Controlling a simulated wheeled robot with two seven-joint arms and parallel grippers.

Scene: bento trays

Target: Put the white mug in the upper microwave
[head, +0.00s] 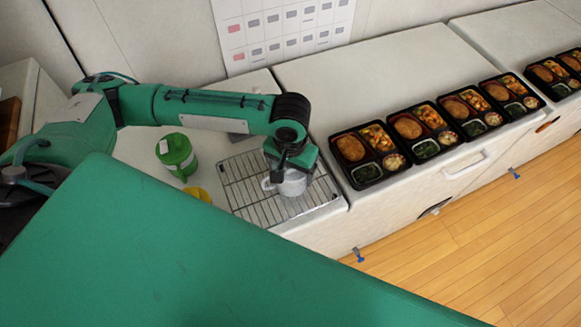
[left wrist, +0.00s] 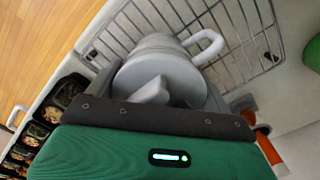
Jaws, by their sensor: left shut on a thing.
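The white mug (head: 292,186) is upright at the wire rack (head: 240,184) on the counter, with its handle towards the left in the head view. My left gripper (head: 284,170) points down over it and is shut on it. In the left wrist view the mug (left wrist: 165,75) sits between the fingers, with its lid and knob towards the camera and its handle at the upper right. I cannot tell whether its base touches the rack. The upper microwave is not in view. My right gripper is not in view.
A green cup (head: 176,152) and a yellow item (head: 197,194) stand left of the rack. Several black bento trays (head: 366,183) line the counter to the right. A printed sheet (head: 285,30) hangs on the back wall. Bare counter (head: 345,85) lies behind the trays.

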